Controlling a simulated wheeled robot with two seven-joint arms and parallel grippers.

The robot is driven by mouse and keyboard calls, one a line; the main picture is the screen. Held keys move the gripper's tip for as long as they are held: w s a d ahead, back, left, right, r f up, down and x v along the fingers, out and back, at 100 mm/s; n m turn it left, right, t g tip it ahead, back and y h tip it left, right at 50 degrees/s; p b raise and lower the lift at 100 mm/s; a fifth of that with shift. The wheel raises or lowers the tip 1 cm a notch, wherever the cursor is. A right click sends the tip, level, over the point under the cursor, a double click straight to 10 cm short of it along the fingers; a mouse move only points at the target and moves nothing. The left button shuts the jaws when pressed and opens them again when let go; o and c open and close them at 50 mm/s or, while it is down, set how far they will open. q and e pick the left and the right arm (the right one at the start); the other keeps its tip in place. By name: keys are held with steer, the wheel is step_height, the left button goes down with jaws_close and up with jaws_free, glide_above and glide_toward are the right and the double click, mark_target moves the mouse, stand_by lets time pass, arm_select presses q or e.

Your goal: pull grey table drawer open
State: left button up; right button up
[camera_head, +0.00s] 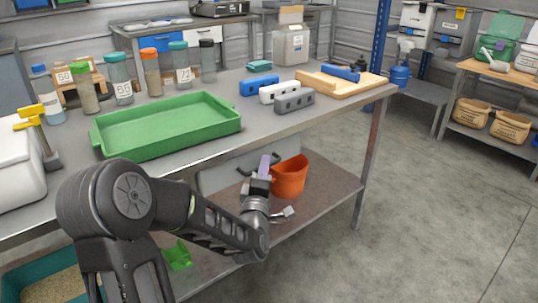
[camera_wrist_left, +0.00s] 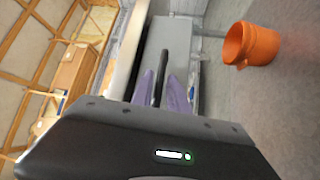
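The grey table (camera_head: 350,100) has a light grey drawer (camera_head: 222,178) under its top, partly hidden behind my arm. My left gripper (camera_head: 264,167), with purple fingers, is at the drawer front. In the left wrist view the grey drawer front (camera_wrist_left: 178,38) lies ahead. A dark bar-like handle (camera_wrist_left: 160,78) stands between the two purple fingers of my left gripper (camera_wrist_left: 162,88). The fingers lie close against both sides of the handle and look shut on it. I cannot tell exactly how far out the drawer stands. My right gripper is not in view.
An orange bucket (camera_head: 290,178) stands on the lower shelf (camera_head: 325,190), right of my gripper; it also shows in the left wrist view (camera_wrist_left: 255,46). A green tray (camera_head: 170,125), bottles and blocks stand on the tabletop. The floor to the right is clear.

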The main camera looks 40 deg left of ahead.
arm_select(q)
steer(key=shift+w+a+r, duration=0.1)
steer(key=shift+w, duration=0.1)
steer(key=shift+c, duration=0.4)
jaws_close()
stand_by(1.0)
